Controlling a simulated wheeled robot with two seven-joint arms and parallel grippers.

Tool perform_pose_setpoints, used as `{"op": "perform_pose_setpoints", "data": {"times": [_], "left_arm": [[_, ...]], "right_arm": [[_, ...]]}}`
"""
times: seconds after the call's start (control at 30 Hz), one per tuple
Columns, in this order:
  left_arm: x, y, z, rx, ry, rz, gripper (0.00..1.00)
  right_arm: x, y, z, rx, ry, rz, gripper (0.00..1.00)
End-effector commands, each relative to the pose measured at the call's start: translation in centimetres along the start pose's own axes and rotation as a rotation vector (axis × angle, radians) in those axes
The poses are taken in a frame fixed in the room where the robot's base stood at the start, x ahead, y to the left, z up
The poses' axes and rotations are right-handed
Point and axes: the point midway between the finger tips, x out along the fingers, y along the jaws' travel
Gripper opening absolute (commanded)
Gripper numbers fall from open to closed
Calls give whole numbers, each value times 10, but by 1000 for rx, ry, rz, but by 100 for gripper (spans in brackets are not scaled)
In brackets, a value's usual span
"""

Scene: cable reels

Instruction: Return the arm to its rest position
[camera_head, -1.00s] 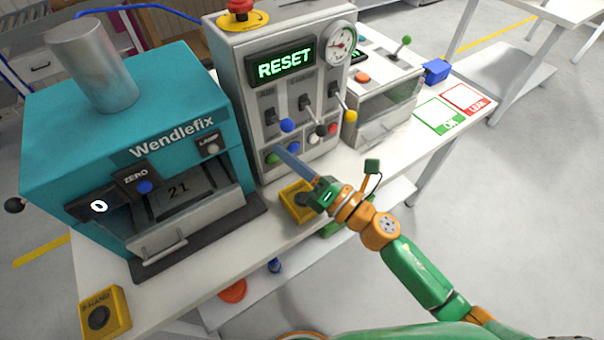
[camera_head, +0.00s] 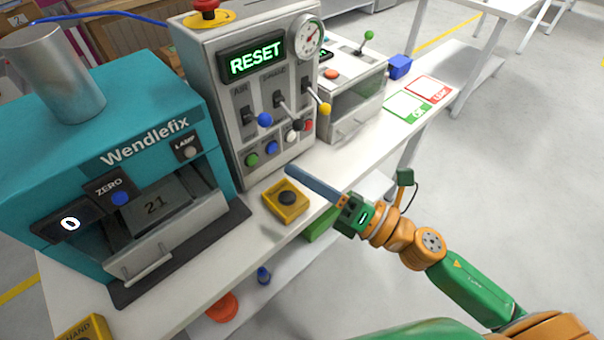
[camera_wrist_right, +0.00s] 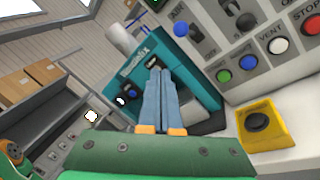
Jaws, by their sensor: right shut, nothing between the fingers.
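My right gripper (camera_head: 290,170) is shut, with its long blue fingers together and nothing between them. In the head view its fingertips are in front of the grey control cabinet, above the bench and beyond the yellow button box (camera_head: 286,200). In the right wrist view the shut fingers (camera_wrist_right: 160,75) point toward the teal Wendlefix machine, and the yellow button box (camera_wrist_right: 270,138) is to their right. My right arm (camera_head: 410,245) comes in from the lower right, bent in front of the bench. My left gripper does not show.
The teal machine (camera_head: 140,150) stands on the bench at left. The grey cabinet (camera_head: 215,110) shows RESET and carries toggle levers and buttons. Green and red label cards (camera_head: 410,104) lie at the bench's right. The floor (camera_head: 530,180) right of the bench is clear.

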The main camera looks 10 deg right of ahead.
Motion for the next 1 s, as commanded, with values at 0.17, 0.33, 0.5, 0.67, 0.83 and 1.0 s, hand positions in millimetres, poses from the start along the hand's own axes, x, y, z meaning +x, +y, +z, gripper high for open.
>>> {"op": "perform_pose_setpoints", "data": {"times": [0.17, 0.33, 0.5, 0.67, 0.83, 1.0], "left_arm": [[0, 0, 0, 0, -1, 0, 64], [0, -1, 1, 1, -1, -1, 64], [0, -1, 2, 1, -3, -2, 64], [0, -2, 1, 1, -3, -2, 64], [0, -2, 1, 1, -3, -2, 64], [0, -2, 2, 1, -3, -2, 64]], "right_arm": [[0, 0, 0, 0, 0, 0, 0], [-4, -35, 3, 114, -45, -87, 0], [-57, -186, -20, 658, -297, -465, 0], [-155, -295, -108, 1193, -630, -831, 0], [-267, -323, -244, 1640, -1030, -1200, 0], [-340, -289, -346, 1867, -1363, -1474, 0]]}}
